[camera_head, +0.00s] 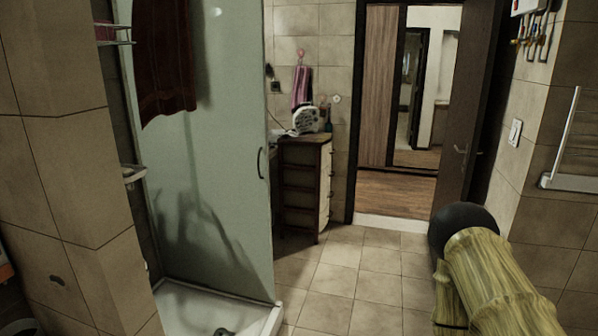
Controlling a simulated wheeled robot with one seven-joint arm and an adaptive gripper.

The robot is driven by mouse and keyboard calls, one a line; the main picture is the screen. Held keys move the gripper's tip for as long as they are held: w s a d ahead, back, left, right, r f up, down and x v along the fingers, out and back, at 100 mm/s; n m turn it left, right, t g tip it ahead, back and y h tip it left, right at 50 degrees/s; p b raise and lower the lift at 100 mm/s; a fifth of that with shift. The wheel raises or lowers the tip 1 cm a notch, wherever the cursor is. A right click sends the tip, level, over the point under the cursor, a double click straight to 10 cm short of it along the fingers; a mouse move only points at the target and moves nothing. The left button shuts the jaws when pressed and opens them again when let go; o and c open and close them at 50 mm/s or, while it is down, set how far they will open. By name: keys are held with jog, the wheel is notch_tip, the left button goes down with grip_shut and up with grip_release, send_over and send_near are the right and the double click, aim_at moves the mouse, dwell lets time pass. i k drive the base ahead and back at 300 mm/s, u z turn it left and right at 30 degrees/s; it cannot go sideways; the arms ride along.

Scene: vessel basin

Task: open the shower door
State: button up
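The shower door (225,130) is a pale green, frosted-looking glass panel on the left of the head view. A dark, curved vertical handle (261,163) sits near its right edge, at about mid height. The white shower tray (190,306) shows below and in front of the glass. I cannot tell whether the door stands shut or partly open. A dim, dark branching shape shows on the glass; whether it is a shadow or a reflection is unclear. A yellowish link of my arm with a black rounded end is at lower right, well apart from the handle. My gripper is not seen.
A dark red towel (163,55) hangs at the upper left of the glass. A tiled wall (65,180) stands at near left. A wooden cabinet (303,180) stands behind the shower. Tiled floor (350,270) is clear towards the open doorway (400,120).

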aim_at(227, 133)
jog(key=u, duration=0.05)
jog(key=k, duration=0.2)
jog(key=z, duration=0.85)
jog(key=i, duration=1.4)
jog(key=u, duration=1.4)
jog(key=i, duration=0.85)
jog(key=u, duration=0.75)
